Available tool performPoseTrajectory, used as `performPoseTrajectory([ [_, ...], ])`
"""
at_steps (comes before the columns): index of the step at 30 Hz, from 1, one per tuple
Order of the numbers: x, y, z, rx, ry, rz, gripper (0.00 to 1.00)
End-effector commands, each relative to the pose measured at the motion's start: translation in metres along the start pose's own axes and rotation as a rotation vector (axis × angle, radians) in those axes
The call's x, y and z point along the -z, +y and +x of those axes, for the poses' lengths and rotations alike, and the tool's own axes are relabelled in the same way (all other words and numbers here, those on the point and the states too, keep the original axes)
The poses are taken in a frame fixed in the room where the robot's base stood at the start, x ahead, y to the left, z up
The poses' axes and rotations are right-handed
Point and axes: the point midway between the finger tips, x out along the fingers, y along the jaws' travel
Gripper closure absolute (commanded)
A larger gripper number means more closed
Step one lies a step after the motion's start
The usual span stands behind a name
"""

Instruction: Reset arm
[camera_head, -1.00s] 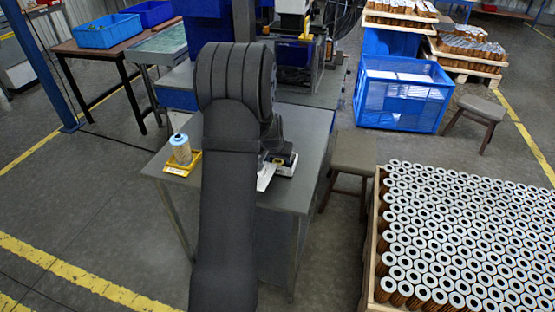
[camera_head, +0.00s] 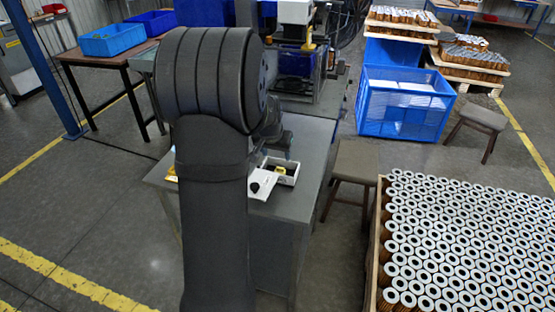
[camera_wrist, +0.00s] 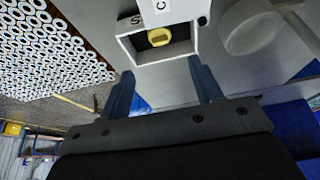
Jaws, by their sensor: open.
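My gripper (camera_wrist: 160,66) is open and empty in the wrist view, its two blue-grey fingers spread apart. Beyond the fingertips is a white open-topped box (camera_wrist: 128,47) with a yellow round object (camera_wrist: 159,37) inside. In the head view the box (camera_head: 291,180) sits on the grey worktable (camera_head: 312,165), with a white panel bearing a dark round mark at its front left. Only a sliver of a yellow tray (camera_head: 171,171) shows left of the arm.
A wooden crate (camera_head: 375,250) packed with cartridges stands at right, beside a stool (camera_head: 355,156). A blue crate (camera_head: 400,118) stands behind. A machine (camera_head: 297,65) rises at the table's back. A round grey part (camera_wrist: 252,33) lies at upper right in the wrist view.

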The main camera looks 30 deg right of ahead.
Motion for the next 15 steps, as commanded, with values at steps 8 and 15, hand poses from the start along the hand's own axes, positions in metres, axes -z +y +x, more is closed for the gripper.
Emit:
performPoseTrajectory([
  [8, -0.0004, -0.0001, -0.0114, 0.000, -0.001, 0.000, 0.41],
  [15, -0.0004, 0.0000, -0.0105, 0.000, -0.001, 0.000, 0.41],
])
